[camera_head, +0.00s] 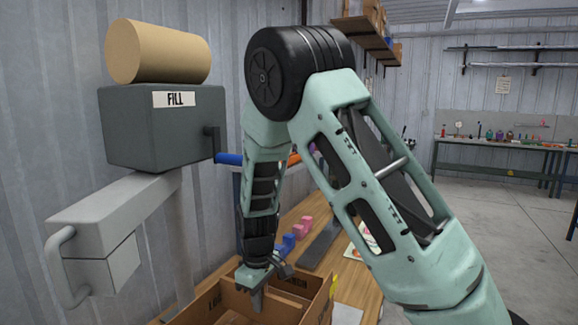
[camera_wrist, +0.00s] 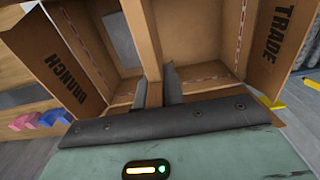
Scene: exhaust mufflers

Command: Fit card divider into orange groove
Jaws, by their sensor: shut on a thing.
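The card divider (camera_wrist: 152,55) is a light brown upright strip, seen nearly edge-on in the wrist view. In the head view my gripper (camera_head: 257,300) points down into the box (camera_head: 318,308), and the divider cannot be made out there. I cannot clearly tell an orange groove; red-and-white dashed lines run along the inner box walls. The divider's lower edge is hidden.
Pink (camera_head: 306,224) and blue (camera_head: 286,243) pieces lie on the wooden bench beyond the box. A grey FILL unit (camera_head: 160,130) stands close on the left.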

